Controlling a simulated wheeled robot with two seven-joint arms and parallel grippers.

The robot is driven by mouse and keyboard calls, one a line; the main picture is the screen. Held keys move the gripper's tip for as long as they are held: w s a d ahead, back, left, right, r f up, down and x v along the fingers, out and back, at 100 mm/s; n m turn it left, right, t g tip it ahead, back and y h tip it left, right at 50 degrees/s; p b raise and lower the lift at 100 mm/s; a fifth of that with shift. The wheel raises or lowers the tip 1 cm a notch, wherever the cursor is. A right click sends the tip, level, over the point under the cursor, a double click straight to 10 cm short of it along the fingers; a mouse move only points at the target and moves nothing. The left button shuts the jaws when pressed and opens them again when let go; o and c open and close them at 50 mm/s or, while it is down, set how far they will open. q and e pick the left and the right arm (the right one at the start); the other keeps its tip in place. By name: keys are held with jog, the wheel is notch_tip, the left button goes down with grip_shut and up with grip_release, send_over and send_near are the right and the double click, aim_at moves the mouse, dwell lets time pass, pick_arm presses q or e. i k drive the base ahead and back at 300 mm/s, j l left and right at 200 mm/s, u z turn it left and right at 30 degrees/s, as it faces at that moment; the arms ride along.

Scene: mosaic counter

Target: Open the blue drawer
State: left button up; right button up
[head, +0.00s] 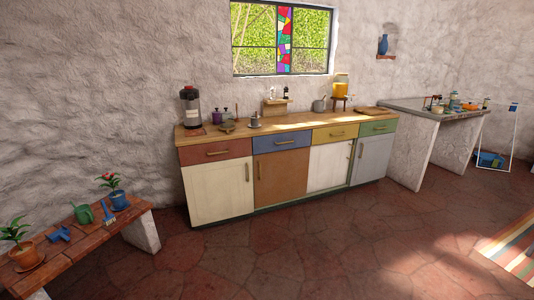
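The blue drawer (281,143) is in the top row of the counter cabinet, second from the left, between a red drawer (215,152) and a yellow drawer (335,134). Its front looks flush with its neighbours, so it appears closed. A small horizontal handle (285,142) sits at its middle. A brown door (281,178) is directly below it. Neither of my grippers shows in the head view.
A wooden worktop (290,131) above the drawers carries a dispenser, pots and a juice jar. A low bench (73,240) with plants stands at left, a mosaic counter (436,110) at right. The stone floor (290,245) before the cabinet is clear.

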aim_at(269, 144)
jog(key=i+z, duration=0.1)
jog(key=i, duration=0.6)
jog(key=i+j+z, duration=0.1)
jog(key=i, duration=0.55)
jog(key=i+j+z, duration=0.1)
jog(key=i, duration=0.6)
jog(key=j, duration=0.1)
